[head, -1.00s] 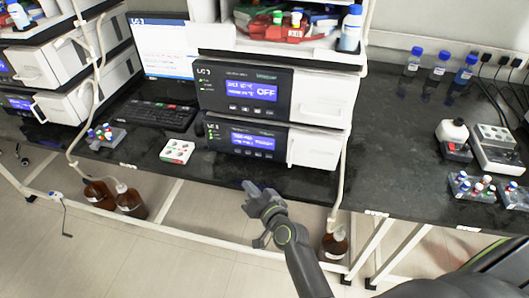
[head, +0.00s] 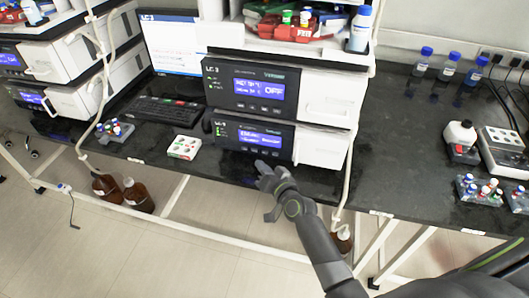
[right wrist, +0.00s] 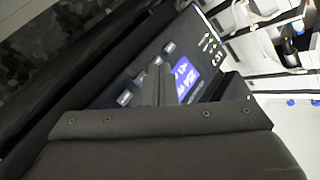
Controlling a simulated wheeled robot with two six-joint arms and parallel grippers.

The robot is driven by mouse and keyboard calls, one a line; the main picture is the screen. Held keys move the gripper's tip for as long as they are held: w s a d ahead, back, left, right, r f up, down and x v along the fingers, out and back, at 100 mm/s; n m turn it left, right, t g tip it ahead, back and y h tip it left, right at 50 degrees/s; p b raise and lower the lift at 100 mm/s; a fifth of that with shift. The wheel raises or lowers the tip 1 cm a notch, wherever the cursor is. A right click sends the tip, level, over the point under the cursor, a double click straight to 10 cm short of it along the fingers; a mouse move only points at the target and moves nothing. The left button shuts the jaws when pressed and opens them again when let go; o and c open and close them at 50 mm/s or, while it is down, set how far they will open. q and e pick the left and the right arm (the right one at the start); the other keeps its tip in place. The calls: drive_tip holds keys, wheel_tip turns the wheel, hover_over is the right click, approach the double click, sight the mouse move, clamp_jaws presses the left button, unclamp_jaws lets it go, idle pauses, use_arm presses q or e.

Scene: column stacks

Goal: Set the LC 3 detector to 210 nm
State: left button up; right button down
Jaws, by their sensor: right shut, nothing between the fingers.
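The LC 3 stack stands on the dark bench. Its upper module (head: 228,92) has a blue display reading OFF. Its lower module (head: 226,134) has a blue display with text too small to read and a row of small buttons below it. I cannot tell from the labels which module is the detector. My right gripper (head: 262,168) is shut and empty, just in front of and below the lower module's buttons. In the right wrist view, the shut fingers (right wrist: 152,84) lie over a panel with buttons and a lit display (right wrist: 188,78). My left gripper is not in view.
Brown bottles (head: 138,196) stand below the bench. Vial racks (head: 480,190) sit at the right.

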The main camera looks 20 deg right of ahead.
sight(265, 152)
drive_tip(key=shift+w+d, duration=0.55)
drive_tip(key=shift+w, duration=0.25)
drive_tip(key=shift+w+d, duration=0.1)
drive_tip(key=shift+w, duration=0.05)
idle(1.5)
drive_tip(key=shift+w+d, duration=0.15)
drive_tip(key=shift+w, duration=0.05)
drive_tip(key=shift+w+d+b, duration=0.15)
drive_tip(key=shift+w+b, duration=0.1)
drive_tip(key=shift+b, duration=0.15)
idle(1.0)
drive_tip(key=shift+s+a, duration=0.4)
drive_tip(key=shift+s, duration=0.2)
drive_tip(key=shift+w+d, duration=0.25)
drive_tip(key=shift+w, duration=0.1)
